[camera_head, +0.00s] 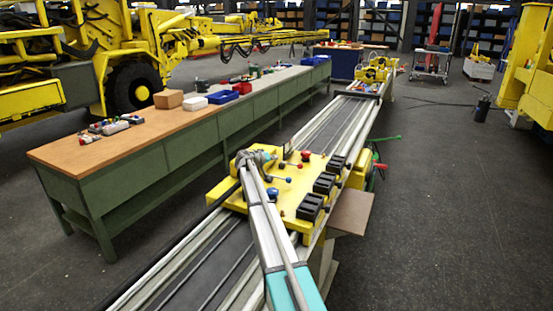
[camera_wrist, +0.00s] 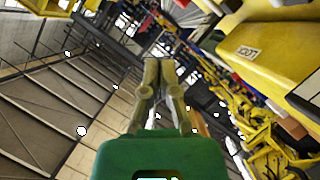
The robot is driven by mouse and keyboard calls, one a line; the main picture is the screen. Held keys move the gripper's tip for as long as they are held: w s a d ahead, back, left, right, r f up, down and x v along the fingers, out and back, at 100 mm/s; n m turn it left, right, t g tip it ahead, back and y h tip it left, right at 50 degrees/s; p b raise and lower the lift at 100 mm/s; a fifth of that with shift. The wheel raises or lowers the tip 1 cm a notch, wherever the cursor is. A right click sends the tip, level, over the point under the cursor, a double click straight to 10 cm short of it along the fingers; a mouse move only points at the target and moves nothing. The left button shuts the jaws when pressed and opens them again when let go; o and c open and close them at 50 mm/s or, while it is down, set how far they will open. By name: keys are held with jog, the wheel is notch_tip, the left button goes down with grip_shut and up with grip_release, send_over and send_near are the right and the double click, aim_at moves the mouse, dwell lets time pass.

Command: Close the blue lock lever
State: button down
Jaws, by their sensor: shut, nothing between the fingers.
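A small blue knob (camera_head: 288,180), which looks like the end of the blue lock lever, shows on the yellow fixture plate (camera_head: 230,192) in the head view. Its rod lies low over the plate; I cannot tell its exact angle. Red knobs (camera_head: 272,192) are near it. My gripper (camera_wrist: 160,66) is shut and empty in the wrist view, its fingertips together. A yellow block with a LOCK label (camera_wrist: 246,53) is to the right of the fingers there, apart from them. In the head view my wrist is over the plate's far left part, and the fingertips are not clear. The blue lever is not clear in the wrist view.
Black blocks (camera_head: 311,207) line the plate's right side. The plate sits on a long railed bench (camera_head: 345,110). A green workbench (camera_head: 130,150) with parts and bins stands to the left. The floor (camera_head: 450,200) to the right is mostly clear.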

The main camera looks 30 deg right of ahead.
jog(key=s+p+v, duration=0.1)
jog(key=p+v, duration=0.2)
jog(key=v, duration=0.6)
jog(key=shift+r, duration=0.45)
jog(key=shift+s+a+f, duration=0.1)
jog(key=shift+s, duration=0.15)
jog(key=s+a+f+n+g+y, duration=0.1)
jog(key=s+a+f+y, duration=0.3)
jog(key=s+a, duration=0.6)
jog(key=s+a+f+n+g+y, duration=0.2)
jog(key=s+a+f+y, duration=0.2)
jog(key=s+a, duration=0.6)
jog(key=s+a+f+n+g+y, duration=0.2)
jog(key=s+a+f+y, duration=0.3)
jog(key=s, duration=1.6)
jog(key=a, duration=0.5)
jog(key=shift+s+y, duration=0.25)
jog(key=shift+y, duration=0.15)
